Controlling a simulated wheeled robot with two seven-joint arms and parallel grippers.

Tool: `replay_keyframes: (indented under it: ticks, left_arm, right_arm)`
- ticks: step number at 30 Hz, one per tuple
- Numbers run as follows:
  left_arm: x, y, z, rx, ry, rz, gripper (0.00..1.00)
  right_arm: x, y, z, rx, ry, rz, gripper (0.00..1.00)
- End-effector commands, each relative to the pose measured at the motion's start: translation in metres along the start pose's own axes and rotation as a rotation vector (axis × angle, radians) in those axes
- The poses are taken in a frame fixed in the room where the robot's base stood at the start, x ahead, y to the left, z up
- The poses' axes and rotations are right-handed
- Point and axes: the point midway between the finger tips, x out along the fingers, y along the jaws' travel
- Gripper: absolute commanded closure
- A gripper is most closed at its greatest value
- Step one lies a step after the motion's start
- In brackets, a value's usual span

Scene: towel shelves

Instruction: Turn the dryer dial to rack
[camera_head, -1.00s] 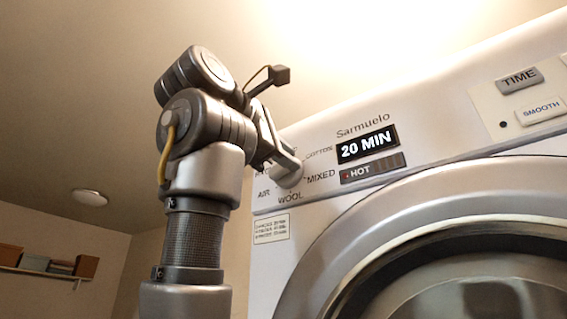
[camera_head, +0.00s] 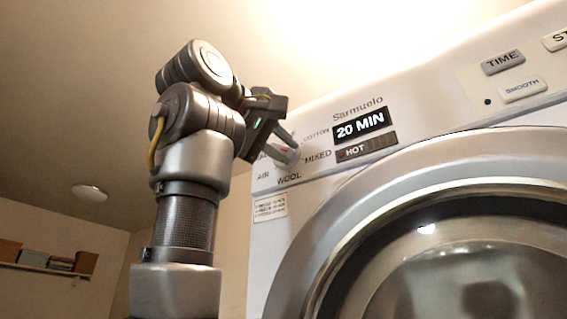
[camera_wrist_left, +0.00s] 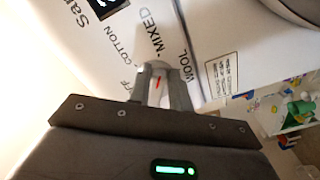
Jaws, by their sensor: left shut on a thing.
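The dryer dial (camera_head: 285,164) is a small round silver knob at the left end of the dryer's control panel. Printed labels ring it; I can read COTTON, MIXED, WOOL and AIR in the head view, while others are hidden behind my gripper. My left gripper (camera_head: 289,148) reaches it from the upper left, with its fingers closed on the dial. In the left wrist view, the dial (camera_wrist_left: 157,70) sits between the two fingers and carries a red mark. I cannot tell which label the mark points to. My right gripper is not in view.
The white dryer (camera_head: 300,120) fills the right side, with a display (camera_head: 360,124) reading 20 MIN and HOT below it. A TIME button (camera_head: 503,61) and a SMOOTH button (camera_head: 522,89) are farther right. A wall shelf (camera_head: 45,268) with boxes is at far left.

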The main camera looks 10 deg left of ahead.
Motion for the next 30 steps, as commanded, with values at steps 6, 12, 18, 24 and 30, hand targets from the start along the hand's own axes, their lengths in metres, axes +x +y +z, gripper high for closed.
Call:
replay_keyframes:
  ticks: [6, 12, 18, 24, 30]
  left_arm:
    - [0.000, -0.007, 0.001, 0.203, -0.003, -0.002, 1.00]
    - [0.000, -0.012, -0.001, 0.393, -0.003, -0.001, 1.00]
    - [0.000, -0.016, -0.003, 0.584, -0.003, -0.001, 1.00]
    - [0.000, -0.020, -0.007, 0.774, -0.002, -0.001, 1.00]
    - [0.001, -0.024, -0.011, 0.963, -0.004, -0.002, 1.00]
  right_arm:
    - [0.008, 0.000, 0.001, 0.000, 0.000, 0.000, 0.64]
    - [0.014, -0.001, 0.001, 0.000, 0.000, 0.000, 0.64]
    - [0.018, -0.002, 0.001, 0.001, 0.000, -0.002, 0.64]
    - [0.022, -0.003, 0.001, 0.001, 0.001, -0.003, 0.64]
    - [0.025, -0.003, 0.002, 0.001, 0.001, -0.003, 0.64]
